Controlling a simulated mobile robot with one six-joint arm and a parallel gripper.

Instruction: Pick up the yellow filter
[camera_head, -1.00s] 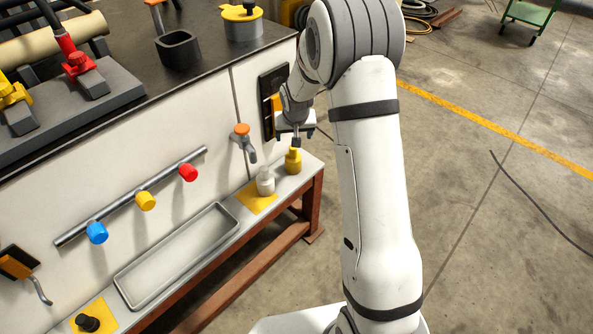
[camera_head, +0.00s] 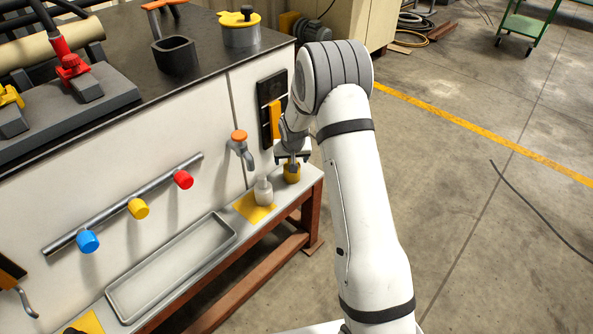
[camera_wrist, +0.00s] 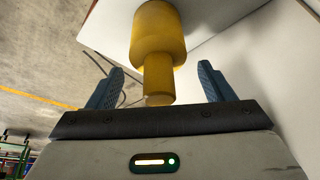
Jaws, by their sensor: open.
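The yellow filter (camera_head: 292,174) stands upright at the right end of the shelf, partly hidden by my gripper in the head view. In the wrist view the yellow filter (camera_wrist: 158,40) has a wide body and a narrower neck pointing toward the gripper's palm. My gripper (camera_head: 293,158) is right above it. In the wrist view my gripper (camera_wrist: 160,82) is open, with one blue-grey finger on each side of the neck. I see a gap between the neck and each finger.
A white filter (camera_head: 263,192) stands close to the left on a yellow square (camera_head: 250,211). The shelf (camera_head: 311,175) runs along a white cabinet wall holding an orange-topped tap (camera_head: 239,140) and a black panel (camera_head: 270,100). An empty grey tray (camera_head: 170,268) lies further left.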

